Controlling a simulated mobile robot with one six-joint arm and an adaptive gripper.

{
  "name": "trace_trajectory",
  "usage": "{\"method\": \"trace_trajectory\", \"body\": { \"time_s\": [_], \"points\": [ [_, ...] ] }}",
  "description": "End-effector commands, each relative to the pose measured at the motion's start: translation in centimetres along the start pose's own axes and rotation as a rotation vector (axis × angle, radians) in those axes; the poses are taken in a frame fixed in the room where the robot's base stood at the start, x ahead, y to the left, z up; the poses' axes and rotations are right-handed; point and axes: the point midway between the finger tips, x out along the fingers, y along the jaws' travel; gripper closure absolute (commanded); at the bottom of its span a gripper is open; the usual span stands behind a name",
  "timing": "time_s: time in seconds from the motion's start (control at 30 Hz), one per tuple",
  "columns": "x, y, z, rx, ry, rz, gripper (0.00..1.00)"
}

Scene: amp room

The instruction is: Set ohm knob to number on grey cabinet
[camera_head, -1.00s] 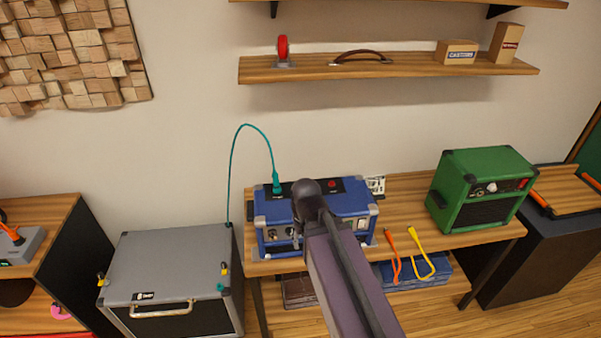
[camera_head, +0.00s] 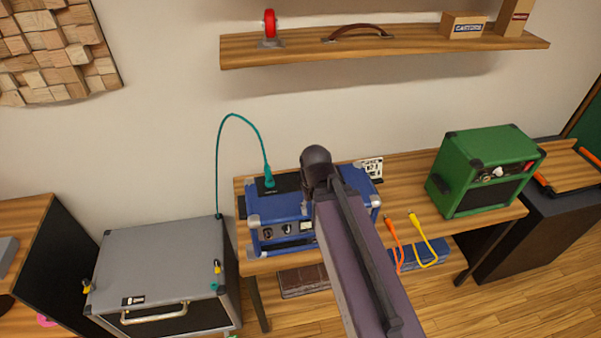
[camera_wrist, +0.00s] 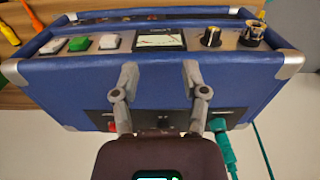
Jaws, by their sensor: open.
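The blue amp (camera_head: 276,206) stands on the wooden bench, with knobs on its front and a teal cable plugged into its top. In the wrist view the blue amp (camera_wrist: 160,85) appears upside down. Its panel shows a black and gold knob (camera_wrist: 210,36), a second knob (camera_wrist: 251,36), a meter (camera_wrist: 160,39) and several switches. I cannot read which knob is the ohm knob. My gripper (camera_wrist: 160,68) is open and empty, its fingers over the amp, apart from the knobs. In the head view my arm hides it. The grey cabinet (camera_head: 160,262) stands on the floor at left; no number is readable on it.
A small printed card (camera_head: 372,168) stands behind the amp. An orange cable (camera_head: 394,240), a yellow cable (camera_head: 425,240) and a green amp (camera_head: 485,170) are to the right. A teal cable (camera_head: 218,165) arches between cabinet and amp. A shelf (camera_head: 390,45) hangs above.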

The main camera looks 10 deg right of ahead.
Motion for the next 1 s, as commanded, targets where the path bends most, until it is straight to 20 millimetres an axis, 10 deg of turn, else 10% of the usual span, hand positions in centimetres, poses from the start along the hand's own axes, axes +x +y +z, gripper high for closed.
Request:
{"method": "trace_trajectory", "body": {
  "time_s": [0.47,1.0],
  "points": [
    [-1.7,-0.7,-2.1,0.095,0.000,0.000,0.29],
    [-10.3,-0.8,-13.7,0.705,0.000,-0.001,0.29]
  ]
}}
